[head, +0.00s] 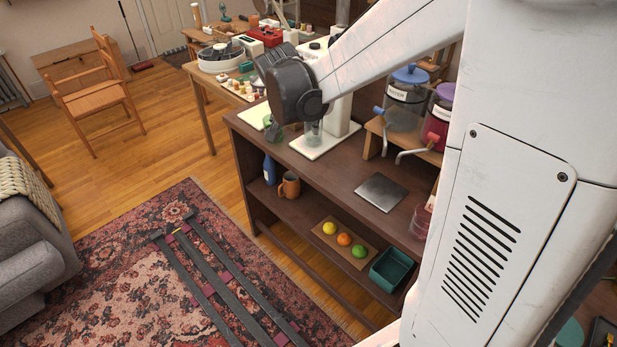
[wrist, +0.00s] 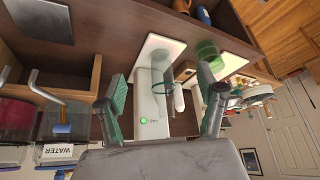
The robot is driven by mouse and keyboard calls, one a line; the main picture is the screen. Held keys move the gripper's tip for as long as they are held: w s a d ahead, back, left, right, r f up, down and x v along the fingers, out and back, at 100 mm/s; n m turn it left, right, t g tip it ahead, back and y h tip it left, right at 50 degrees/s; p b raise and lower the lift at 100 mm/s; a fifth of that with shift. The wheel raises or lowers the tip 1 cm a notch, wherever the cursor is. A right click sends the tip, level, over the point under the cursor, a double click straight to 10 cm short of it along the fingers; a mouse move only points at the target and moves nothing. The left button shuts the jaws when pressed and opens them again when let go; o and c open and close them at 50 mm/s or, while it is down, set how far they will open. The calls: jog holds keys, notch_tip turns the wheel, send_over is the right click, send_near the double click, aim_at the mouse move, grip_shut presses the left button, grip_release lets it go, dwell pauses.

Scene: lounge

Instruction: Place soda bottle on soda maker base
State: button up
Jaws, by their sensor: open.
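The white soda maker (head: 340,116) stands on the wooden shelf unit, with its flat white base (head: 322,145) beneath. A clear bottle (head: 313,133) appears upright over the base in the head view, partly hidden by my gripper; I cannot tell whether it touches the base. In the wrist view the soda maker (wrist: 150,112) shows its green light between my fingers, with the base (wrist: 158,53) beyond and a dark clear ring, perhaps the bottle's rim, beside its body. My gripper (wrist: 165,92) is open, fingers wide apart and empty. It also shows beside the soda maker in the head view (head: 291,118).
Water (head: 404,105) and purple-lidded (head: 438,116) dispensers stand on a wooden riser to the right. A white board (head: 254,115) lies left of the soda maker. A grey metal plate (head: 381,192) lies nearer, with bare shelf top around it. A mug (head: 289,186) sits below.

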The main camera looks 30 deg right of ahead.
jog(key=s+a+r+n+t+y, duration=0.1)
jog(key=s+a+r+n, duration=0.1)
jog(key=s, duration=0.6)
jog(key=s+a+r+n+y, duration=0.1)
jog(key=s+a+r+n, duration=0.1)
jog(key=s, duration=0.7)
jog(key=s+a+r+n+t+y, duration=0.1)
jog(key=s+a+r+n, duration=0.1)
jog(key=s+a, duration=0.3)
jog(key=s+n, duration=0.1)
jog(key=s, duration=0.3)
jog(key=shift+a+n+t+y, duration=0.25)
jog(key=shift+n+t+y, duration=0.05)
jog(key=shift+n, duration=0.1)
dwell(0.7)
